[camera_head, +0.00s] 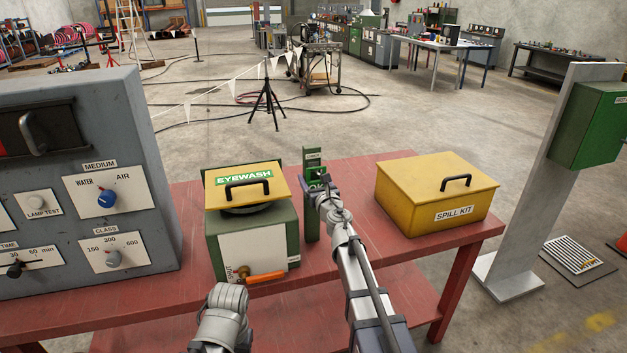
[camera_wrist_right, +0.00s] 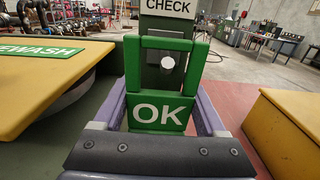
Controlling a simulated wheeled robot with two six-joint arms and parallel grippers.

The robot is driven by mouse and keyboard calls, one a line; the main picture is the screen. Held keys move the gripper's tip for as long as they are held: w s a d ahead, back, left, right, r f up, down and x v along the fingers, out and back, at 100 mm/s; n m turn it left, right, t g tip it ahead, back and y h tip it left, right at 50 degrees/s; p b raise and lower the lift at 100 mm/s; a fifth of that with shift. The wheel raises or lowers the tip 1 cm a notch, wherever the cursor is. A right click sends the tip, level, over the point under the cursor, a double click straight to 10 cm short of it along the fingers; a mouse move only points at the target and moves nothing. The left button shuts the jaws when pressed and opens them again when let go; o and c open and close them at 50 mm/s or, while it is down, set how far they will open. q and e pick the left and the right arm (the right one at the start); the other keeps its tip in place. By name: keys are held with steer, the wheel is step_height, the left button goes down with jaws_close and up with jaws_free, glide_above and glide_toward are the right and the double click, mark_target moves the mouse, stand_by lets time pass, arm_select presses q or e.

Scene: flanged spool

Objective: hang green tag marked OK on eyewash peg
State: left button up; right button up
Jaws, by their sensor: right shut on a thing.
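The green tag marked OK (camera_wrist_right: 160,112) is upright in the right wrist view, with a window-like opening above its lettering. My right gripper (camera_wrist_right: 158,118) is shut on its lower part, one finger at each side. A round pale peg end (camera_wrist_right: 167,63) shows through the opening, against the green post (camera_wrist_right: 168,28) labelled CHECK. I cannot tell whether the peg passes through the tag or stays behind it. In the head view the right gripper (camera_head: 319,188) is in front of the post (camera_head: 312,228), largely covering the tag. Only a grey left arm link shows; my left gripper is out of view.
The green eyewash box (camera_head: 250,240) with its yellow lid stands just left of the post, an orange lever at its front. The yellow spill kit (camera_head: 437,195) stands to the right. A grey control panel (camera_head: 80,185) is at far left. The red table (camera_head: 375,235) is bare between post and kit.

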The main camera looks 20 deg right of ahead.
steer(key=o, duration=1.3)
